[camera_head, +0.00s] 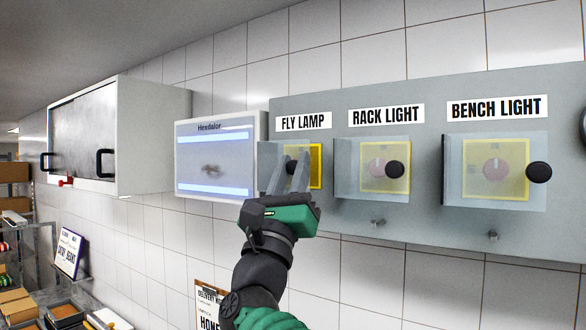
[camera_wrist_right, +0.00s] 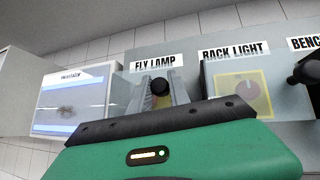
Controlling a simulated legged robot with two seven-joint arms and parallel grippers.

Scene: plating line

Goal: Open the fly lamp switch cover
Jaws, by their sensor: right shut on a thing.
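The fly lamp switch cover (camera_head: 265,157) is a clear box-like flap under the FLY LAMP label (camera_head: 303,121). Its black knob (camera_head: 291,166) also shows in the right wrist view (camera_wrist_right: 160,87). My right gripper (camera_head: 288,172) has its two grey fingers shut on this knob, one on each side. A bright yellow switch plate (camera_head: 316,166) shows right of the fingers, clearer than the plates behind the other covers, so the cover appears swung partly out. The fingers hide its exact angle and the switch itself. My left gripper is not in view.
The rack light cover (camera_head: 347,180) and bench light cover (camera_head: 455,190) are closed on the grey panel (camera_head: 425,225), each with a black knob. A lit fly lamp unit (camera_head: 213,160) hangs close on the left. A white wall cabinet (camera_head: 150,135) is farther left.

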